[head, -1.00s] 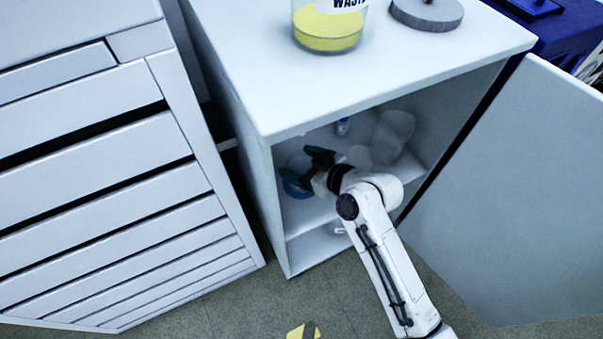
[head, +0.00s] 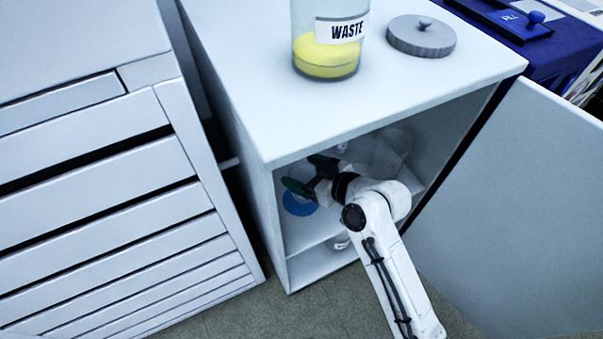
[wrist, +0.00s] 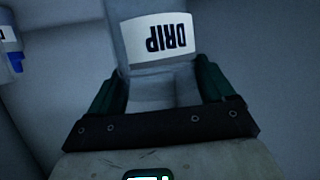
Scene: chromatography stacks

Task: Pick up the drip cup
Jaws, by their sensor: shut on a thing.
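The drip cup (wrist: 158,88) is a translucent pale cup with a white label reading DRIP, upside down in the wrist view. My gripper (wrist: 160,85) has its dark green fingers on both sides of the cup and is shut on it. In the head view my gripper (head: 305,176) is inside the open cabinet, at its left side. The cup is hard to make out there, behind the fingers and in shade. A blue disc (head: 299,204) lies on the cabinet shelf just below my gripper.
The cabinet (head: 300,270) has its door (head: 510,210) swung open on the right. A WASTE jar (head: 328,62) and a grey round lid (head: 421,37) stand on top. Clear containers (head: 390,150) stand deeper inside. A blue-capped bottle (wrist: 14,58) is at the wrist view's left.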

